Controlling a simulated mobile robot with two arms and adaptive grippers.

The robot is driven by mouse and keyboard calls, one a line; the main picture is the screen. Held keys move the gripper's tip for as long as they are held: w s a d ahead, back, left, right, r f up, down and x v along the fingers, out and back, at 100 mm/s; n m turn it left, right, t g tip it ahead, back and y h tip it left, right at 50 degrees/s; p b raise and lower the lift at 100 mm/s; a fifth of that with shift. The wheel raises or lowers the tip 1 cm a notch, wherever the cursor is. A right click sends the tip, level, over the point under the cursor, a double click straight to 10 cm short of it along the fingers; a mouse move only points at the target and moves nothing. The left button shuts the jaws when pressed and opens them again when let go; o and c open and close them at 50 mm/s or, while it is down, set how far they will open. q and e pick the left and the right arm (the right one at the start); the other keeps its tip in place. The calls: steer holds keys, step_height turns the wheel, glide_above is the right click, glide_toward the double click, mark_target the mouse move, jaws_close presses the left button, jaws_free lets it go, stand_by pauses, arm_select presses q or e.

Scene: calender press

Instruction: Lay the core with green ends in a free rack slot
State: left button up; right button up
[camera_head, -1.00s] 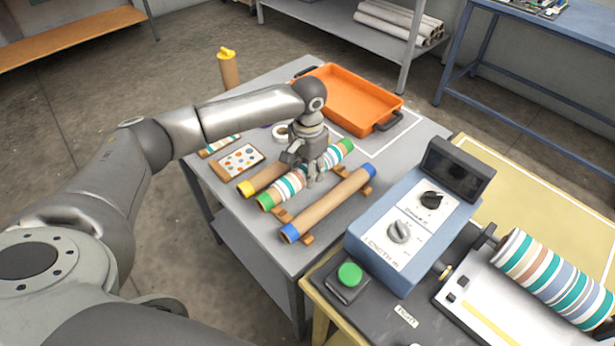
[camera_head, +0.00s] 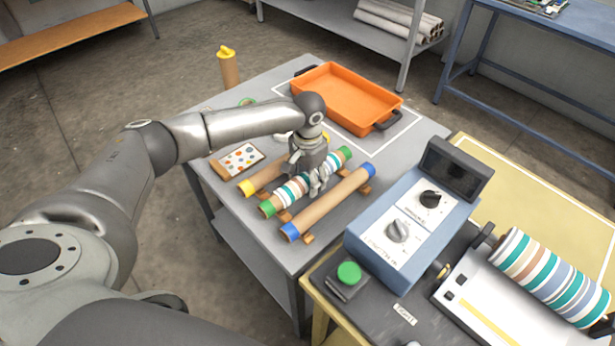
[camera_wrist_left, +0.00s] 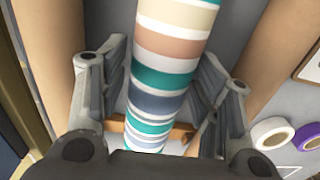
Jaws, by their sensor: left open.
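The core with green ends (camera_head: 291,191) is wrapped in teal, white, tan and blue-grey stripes. It lies between the yellow-ended core and the blue-ended core, over the wooden rack (camera_head: 308,239). My left gripper (camera_head: 314,182) is over its middle, pointing down and hiding part of it. In the left wrist view the open fingers stand on both sides of the striped core (camera_wrist_left: 165,78), with gaps visible. A wooden rack bar (camera_wrist_left: 182,133) shows beside the core; exact seating in the slot is hard to tell. My right gripper is not in view.
The blue-ended core (camera_head: 325,206) and yellow-ended core (camera_head: 263,179) lie close on either side. An orange tray (camera_head: 346,95) stands behind, and a patterned card (camera_head: 238,160) lies left. The blue control box (camera_head: 411,232) and press roller (camera_head: 552,275) are at the right.

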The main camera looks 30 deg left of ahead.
arm_select(q)
steer(key=shift+r, duration=0.15)
step_height(320, 180, up, 12)
steer(key=b, duration=0.1)
stand_by(0.3)
steer(key=shift+d, duration=0.1)
stand_by(0.4)
